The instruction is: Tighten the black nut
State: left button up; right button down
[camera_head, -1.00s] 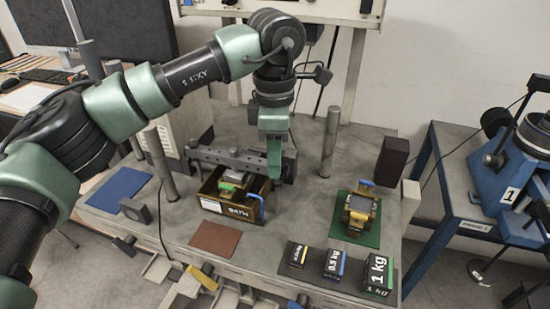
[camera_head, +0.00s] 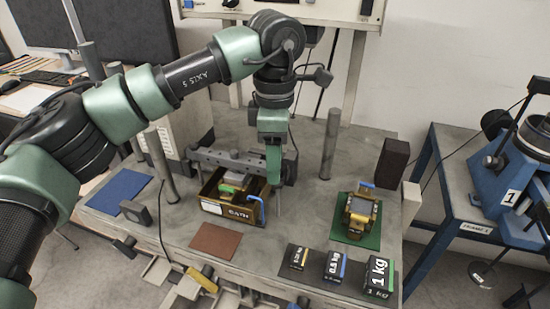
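My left arm reaches in from the left, and its gripper (camera_head: 273,168) points down at the right end of a dark grey horizontal beam (camera_head: 222,160). Its green finger part is in front of or beside the beam end; whether it touches is unclear. I cannot tell whether it is open or shut. A dark block (camera_head: 290,168) shows just right of the gripper, at the beam's end. I cannot make out the black nut for certain; it may be hidden behind the gripper or too small to tell. My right gripper is not in view.
A brown open box (camera_head: 213,206) with items in it stands below the beam. Two grey posts (camera_head: 161,165) (camera_head: 329,145) rise from the table. Labelled black weights (camera_head: 379,275) line the front right edge. A yellow device (camera_head: 360,210) sits on a green mat. Blue (camera_head: 118,190) and brown (camera_head: 215,240) mats lie bare.

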pick_arm(q)
notch_tip(320, 180, up, 8)
jog(key=shift+f+b, duration=0.1)
jog(key=shift+b, duration=0.4)
